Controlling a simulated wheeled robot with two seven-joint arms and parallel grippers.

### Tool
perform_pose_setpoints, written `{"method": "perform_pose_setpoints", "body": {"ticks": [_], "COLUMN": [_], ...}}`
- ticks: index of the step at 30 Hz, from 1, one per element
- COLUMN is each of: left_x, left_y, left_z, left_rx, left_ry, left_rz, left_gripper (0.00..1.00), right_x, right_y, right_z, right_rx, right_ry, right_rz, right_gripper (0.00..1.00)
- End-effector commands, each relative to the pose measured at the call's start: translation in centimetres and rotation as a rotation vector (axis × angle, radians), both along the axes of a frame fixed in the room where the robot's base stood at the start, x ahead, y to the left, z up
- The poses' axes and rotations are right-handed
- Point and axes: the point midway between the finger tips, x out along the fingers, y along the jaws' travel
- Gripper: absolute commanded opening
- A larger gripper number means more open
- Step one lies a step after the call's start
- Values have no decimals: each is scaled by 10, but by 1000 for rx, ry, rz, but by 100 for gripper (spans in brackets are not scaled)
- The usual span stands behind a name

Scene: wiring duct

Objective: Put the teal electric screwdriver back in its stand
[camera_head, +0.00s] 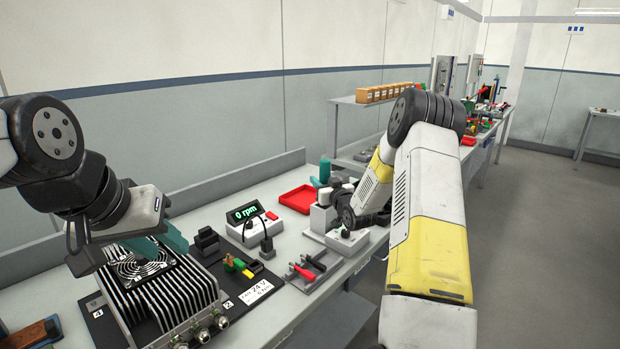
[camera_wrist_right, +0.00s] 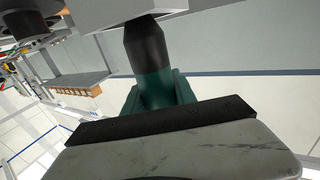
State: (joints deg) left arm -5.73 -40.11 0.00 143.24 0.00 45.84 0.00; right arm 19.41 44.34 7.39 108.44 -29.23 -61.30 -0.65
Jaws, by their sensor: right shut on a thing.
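The teal electric screwdriver (camera_head: 325,170) stands roughly upright behind my right gripper (camera_head: 332,193). My right gripper is shut on it. In the right wrist view, which is upside down, the teal body (camera_wrist_right: 158,90) is behind a dark finger pad (camera_wrist_right: 165,119), and its black nose (camera_wrist_right: 145,45) meets a pale grey block that looks like the stand (camera_wrist_right: 120,10). How deep the nose sits is hidden. The white stand (camera_head: 321,217) partly shows in the head view. My left gripper (camera_head: 130,238) hangs over the finned unit beside a teal piece (camera_head: 172,236); its jaws are unclear.
A white box reading 0 rpm (camera_head: 252,224) and a grey box with a knob (camera_head: 347,241) flank the stand. A red tray (camera_head: 297,199) lies behind. The finned unit with fan (camera_head: 165,290), plugs and a red-handled rack (camera_head: 306,268) fill the front.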

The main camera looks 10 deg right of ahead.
Motion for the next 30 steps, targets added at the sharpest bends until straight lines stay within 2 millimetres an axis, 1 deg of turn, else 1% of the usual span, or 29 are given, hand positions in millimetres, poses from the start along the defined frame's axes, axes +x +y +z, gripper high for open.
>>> {"method": "perform_pose_setpoints", "body": {"ticks": [21,30], "left_x": [0,0], "left_y": [0,0], "left_z": [0,0], "left_rx": [0,0], "left_ry": [0,0], "left_rz": [0,0], "left_gripper": [36,36], "right_x": [0,0], "right_y": [0,0], "right_z": [-36,-39], "right_rx": [0,0], "right_ry": [0,-2], "right_rz": [0,0], "right_gripper": [0,0]}}
